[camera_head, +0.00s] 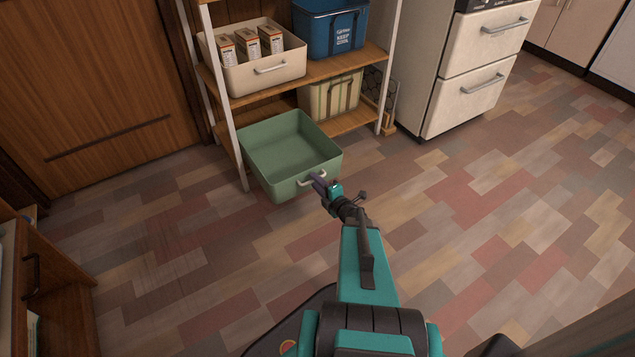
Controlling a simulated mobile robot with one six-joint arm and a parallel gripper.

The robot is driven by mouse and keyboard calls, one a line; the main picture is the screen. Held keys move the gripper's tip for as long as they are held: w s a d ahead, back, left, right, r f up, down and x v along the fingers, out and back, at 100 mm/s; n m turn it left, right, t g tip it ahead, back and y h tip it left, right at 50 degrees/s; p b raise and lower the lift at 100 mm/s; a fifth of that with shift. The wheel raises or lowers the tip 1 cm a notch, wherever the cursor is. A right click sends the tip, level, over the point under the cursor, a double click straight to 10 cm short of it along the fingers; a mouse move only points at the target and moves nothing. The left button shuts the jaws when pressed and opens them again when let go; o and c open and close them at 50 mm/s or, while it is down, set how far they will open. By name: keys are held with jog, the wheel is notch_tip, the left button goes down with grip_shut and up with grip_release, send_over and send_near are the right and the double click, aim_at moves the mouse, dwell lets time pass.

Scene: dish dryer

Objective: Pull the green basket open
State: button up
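The green basket (281,142) is on the lowest shelf of a white-framed rack. Its front part sticks out past the shelf edge over the floor, and its inside looks empty. A pale handle (305,182) is on its front face. My gripper (316,180) is at the right part of this handle, and the fingertips overlap it in the view. The fingers are small here, and I cannot tell whether they are shut around the handle.
The shelf rack (232,135) also holds a cream basket with boxes (270,70), a blue cooler (333,30) and a beige striped container (331,97). A white drawer unit (468,95) stands at right. A wooden cabinet (60,290) is at lower left. The floor before the basket is clear.

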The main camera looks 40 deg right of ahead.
jog(key=p+v, duration=0.3)
jog(key=v, duration=1)
jog(key=shift+s, duration=0.15)
jog(key=shift+r, duration=0.1)
jog(key=w+a+r+g+y+p, duration=0.1)
jog(key=w+a+r+p, duration=0.4)
jog(key=a+p, duration=0.3)
jog(key=w+a+r+y+p, duration=0.1)
jog(key=w+a+r+p, duration=0.4)
jog(key=a, duration=0.4)
jog(key=w+a+r+g+y+p, duration=0.1)
jog(key=w+a+r+y+p, duration=0.1)
jog(key=w+a+r+p, duration=0.45)
jog(key=s+a+f+m+g+h+p, duration=0.25)
jog(key=s+a+m+g+p, duration=0.2)
jog(key=s, duration=0.35)
jog(key=s+a+f+m+g+h+p, duration=0.1)
jog(key=s+a+f+m+g+p, duration=0.4)
jog(key=s, duration=0.3)
jog(key=s+a+r+m+g+y, duration=0.1)
jog(key=s+m+g, duration=0.2)
jog(key=s, duration=0.6)
jog(key=s+a+r+m+g+y, duration=0.1)
jog(key=s+a+r+m+g, duration=0.1)
jog(key=s+g, duration=0.4)
jog(key=s+m, duration=0.1)
jog(key=s, duration=0.1)
jog(key=shift+s+a+m+b, duration=0.3)
jog(key=shift+s+m, duration=0.05)
jog(key=shift+s, duration=0.05)
